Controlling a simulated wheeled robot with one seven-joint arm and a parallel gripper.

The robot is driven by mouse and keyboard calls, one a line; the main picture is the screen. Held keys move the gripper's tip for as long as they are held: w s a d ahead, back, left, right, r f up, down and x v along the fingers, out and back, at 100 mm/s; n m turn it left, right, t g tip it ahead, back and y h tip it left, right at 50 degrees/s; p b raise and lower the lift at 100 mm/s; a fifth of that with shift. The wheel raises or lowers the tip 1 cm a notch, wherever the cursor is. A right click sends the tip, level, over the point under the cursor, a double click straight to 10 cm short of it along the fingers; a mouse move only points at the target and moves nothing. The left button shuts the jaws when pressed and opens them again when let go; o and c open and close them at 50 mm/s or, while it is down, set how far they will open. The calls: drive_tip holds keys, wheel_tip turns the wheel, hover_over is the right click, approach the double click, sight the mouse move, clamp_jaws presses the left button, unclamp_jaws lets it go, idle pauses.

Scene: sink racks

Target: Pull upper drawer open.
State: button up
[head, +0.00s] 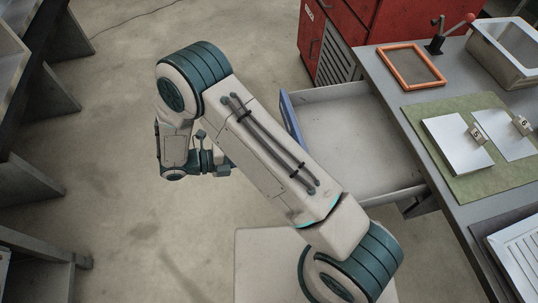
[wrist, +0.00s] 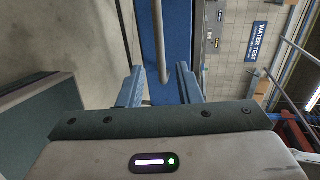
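The upper drawer (head: 345,130) stands out from the grey workbench, its pale, empty inside showing in the head view. A strip of its blue front (head: 290,122) shows beside my arm; the rest is hidden. In the wrist view the blue front (wrist: 150,30) has a grey bar handle (wrist: 161,50). My gripper (wrist: 160,88) is open, with two blue fingers apart. The handle's near end lies between the fingers in the picture, with gaps on both sides. I cannot tell its depth relative to the fingertips. The gripper is not clearly visible in the head view.
The bench top (head: 385,75) carries an orange frame (head: 411,67), a green mat (head: 415,115) with white plates, and a metal basin (head: 510,60). A red cabinet (head: 350,25) stands behind the drawer. Grey shelving (head: 30,120) lines the left. Open floor (head: 120,120) lies between.

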drive_tip(key=shift+v, duration=1.6)
drive_tip(key=d+r+m+g+y+p, duration=0.1)
drive_tip(key=d+r+m+g+y, duration=0.5)
drive_tip(key=d+r+m, duration=0.75)
drive_tip(key=s+d+r+m+t+y+p, duration=0.1)
drive_tip(key=s+d+r+m+t+y, duration=0.2)
drive_tip(key=m, duration=0.9)
drive_tip(key=s+d+r+m+t+y, duration=0.2)
drive_tip(key=s+d+r+m+y, duration=0.2)
drive_tip(key=r+m, duration=0.5)
drive_tip(key=d+m+y, duration=0.1)
drive_tip(key=m+y, duration=0.1)
drive_tip(key=m, duration=0.2)
drive_tip(key=shift+s+t+p, duration=0.35)
drive_tip(key=shift+t, duration=0.05)
drive_tip(key=shift+d, duration=0.15)
